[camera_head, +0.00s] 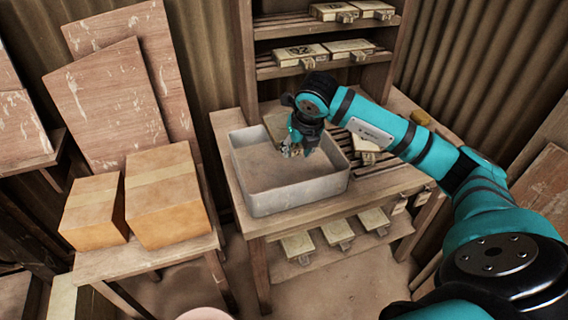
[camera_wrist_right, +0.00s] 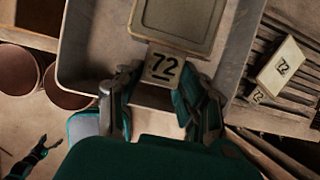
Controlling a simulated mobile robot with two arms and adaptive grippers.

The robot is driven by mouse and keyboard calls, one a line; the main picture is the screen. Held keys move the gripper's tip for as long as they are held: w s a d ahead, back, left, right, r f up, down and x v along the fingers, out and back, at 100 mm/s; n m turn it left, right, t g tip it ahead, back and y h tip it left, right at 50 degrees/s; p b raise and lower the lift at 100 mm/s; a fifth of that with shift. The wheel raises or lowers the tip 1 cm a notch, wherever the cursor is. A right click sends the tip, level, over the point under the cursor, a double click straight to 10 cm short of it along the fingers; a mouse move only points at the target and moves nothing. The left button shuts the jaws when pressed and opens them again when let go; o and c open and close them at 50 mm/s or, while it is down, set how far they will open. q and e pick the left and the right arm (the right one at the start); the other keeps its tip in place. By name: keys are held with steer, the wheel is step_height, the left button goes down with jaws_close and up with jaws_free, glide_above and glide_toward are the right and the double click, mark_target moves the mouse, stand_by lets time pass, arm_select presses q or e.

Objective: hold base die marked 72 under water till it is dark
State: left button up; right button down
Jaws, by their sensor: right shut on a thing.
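My right gripper (camera_head: 305,148) is over the far right part of the grey basin (camera_head: 300,199). In the wrist view the right gripper (camera_wrist_right: 155,100) is shut on the tab of a pale die marked 72 (camera_wrist_right: 180,18), whose plate extends over the basin (camera_wrist_right: 72,50). A second piece marked 72 (camera_wrist_right: 282,66) lies on the slatted rack to the right. A small dark teal gripper (camera_wrist_right: 35,155), apparently my left, shows at lower left; its jaws are unclear.
Shelves (camera_head: 262,73) behind hold several marked dies, one reading 92 (camera_head: 300,54). Several more lie on the shelf below the table (camera_head: 338,233). Cardboard boxes (camera_head: 165,200) stand on a bench at left. Slats (camera_head: 395,180) are right of the basin.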

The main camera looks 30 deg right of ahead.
steer(key=shift+r+p, duration=1.15)
steer(key=shift+r, duration=0.95)
